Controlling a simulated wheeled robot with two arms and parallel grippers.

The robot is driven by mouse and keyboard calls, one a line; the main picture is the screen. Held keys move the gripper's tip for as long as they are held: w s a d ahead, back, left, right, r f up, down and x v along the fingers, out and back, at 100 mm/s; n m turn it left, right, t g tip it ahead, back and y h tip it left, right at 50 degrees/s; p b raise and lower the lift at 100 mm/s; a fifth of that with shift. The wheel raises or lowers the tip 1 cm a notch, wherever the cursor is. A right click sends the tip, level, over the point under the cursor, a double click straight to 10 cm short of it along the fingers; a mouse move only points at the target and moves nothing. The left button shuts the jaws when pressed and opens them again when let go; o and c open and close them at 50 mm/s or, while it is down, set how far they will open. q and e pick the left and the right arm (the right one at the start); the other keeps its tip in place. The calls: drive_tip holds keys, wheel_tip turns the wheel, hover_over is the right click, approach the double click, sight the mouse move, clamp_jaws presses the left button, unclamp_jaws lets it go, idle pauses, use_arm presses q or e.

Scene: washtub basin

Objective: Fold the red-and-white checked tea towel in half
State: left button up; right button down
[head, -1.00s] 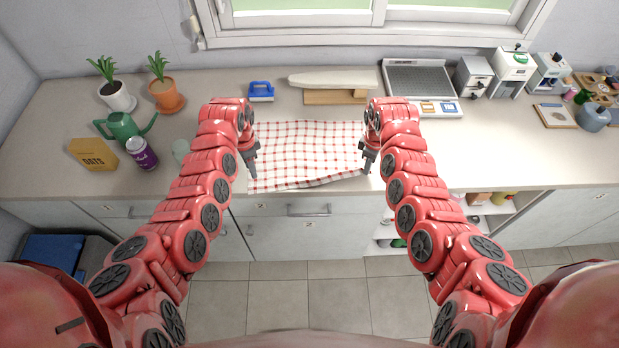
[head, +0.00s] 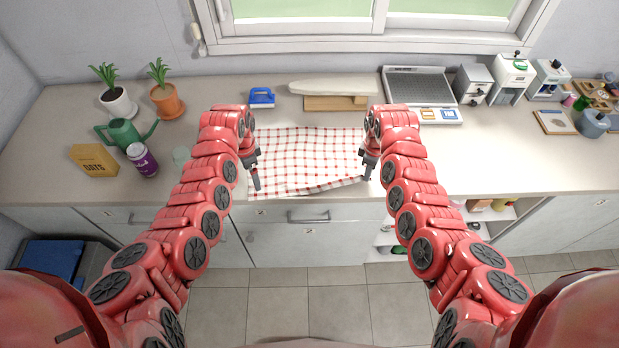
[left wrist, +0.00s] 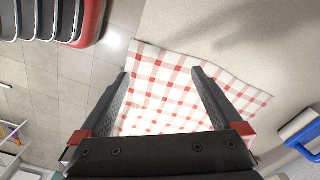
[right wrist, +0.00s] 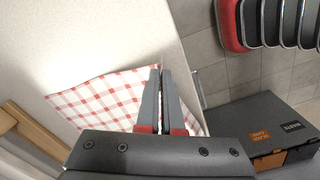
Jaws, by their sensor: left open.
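The red-and-white checked tea towel (head: 305,160) lies spread on the worktop, its front right part slightly raised and rippled. My left gripper (head: 257,186) is over the towel's front left corner. In the left wrist view its fingers (left wrist: 160,72) are wide apart with towel showing between them, and nothing is gripped. My right gripper (head: 367,178) is at the towel's front right corner. In the right wrist view its fingers (right wrist: 161,72) are close together on the towel's corner, partly hiding it.
A watering can (head: 125,133), purple can (head: 142,160) and oats box (head: 94,160) are at left. The worktop (head: 500,160) is clear right of my right arm.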

drive_tip(key=shift+r+p, duration=0.6)
drive_tip(key=shift+r, duration=0.05)
drive_tip(key=shift+f, duration=0.15)
use_arm(q)
wheel_tip(320, 180, up, 5)
drive_tip(key=shift+r, duration=0.2)
